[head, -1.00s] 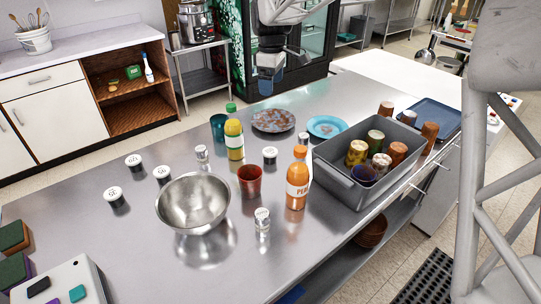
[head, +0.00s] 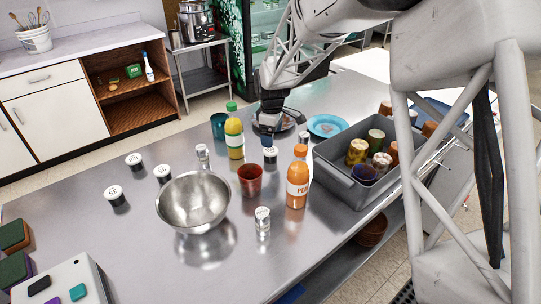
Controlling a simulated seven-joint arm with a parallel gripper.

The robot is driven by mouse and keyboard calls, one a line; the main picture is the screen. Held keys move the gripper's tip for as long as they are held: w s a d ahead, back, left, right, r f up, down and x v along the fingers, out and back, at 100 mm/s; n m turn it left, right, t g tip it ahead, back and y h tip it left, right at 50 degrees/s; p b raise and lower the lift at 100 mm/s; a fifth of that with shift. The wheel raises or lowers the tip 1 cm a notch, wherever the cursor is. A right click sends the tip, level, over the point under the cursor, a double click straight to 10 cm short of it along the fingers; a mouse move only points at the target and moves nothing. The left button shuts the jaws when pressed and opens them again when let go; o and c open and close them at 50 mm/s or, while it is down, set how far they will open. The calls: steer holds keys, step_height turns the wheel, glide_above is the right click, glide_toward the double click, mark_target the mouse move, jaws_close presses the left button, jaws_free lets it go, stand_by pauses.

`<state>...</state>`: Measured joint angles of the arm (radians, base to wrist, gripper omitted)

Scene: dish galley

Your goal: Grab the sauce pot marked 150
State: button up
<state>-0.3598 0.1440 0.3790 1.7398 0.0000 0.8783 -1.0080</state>
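Several small sauce pots with white, dark-marked lids stand on the steel counter. One (head: 270,156) is just below my gripper (head: 268,143). Others stand at the left: a back one (head: 134,162), a front one (head: 113,194) and one by the bowl (head: 162,174). Another pot (head: 262,217) stands in front of the red cup, and a silver-topped one (head: 202,153) behind the bowl. The lid marks are too small to read, so I cannot tell which says 150. My gripper points down; its finger gap is unclear, with something blue at its tip.
A steel bowl (head: 193,208), red cup (head: 250,180), orange bottle (head: 298,180) and yellow bottle (head: 234,135) stand mid-counter. A grey bin (head: 335,180) holds several cans. A blue plate (head: 327,125) lies behind.

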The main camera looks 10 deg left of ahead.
mark_target(272, 151)
steer(key=shift+f, duration=1.3)
steer(key=shift+f, duration=2.6)
steer(key=c, duration=1)
steer(key=shift+r, duration=0.1)
steer(key=shift+r, duration=4.95)
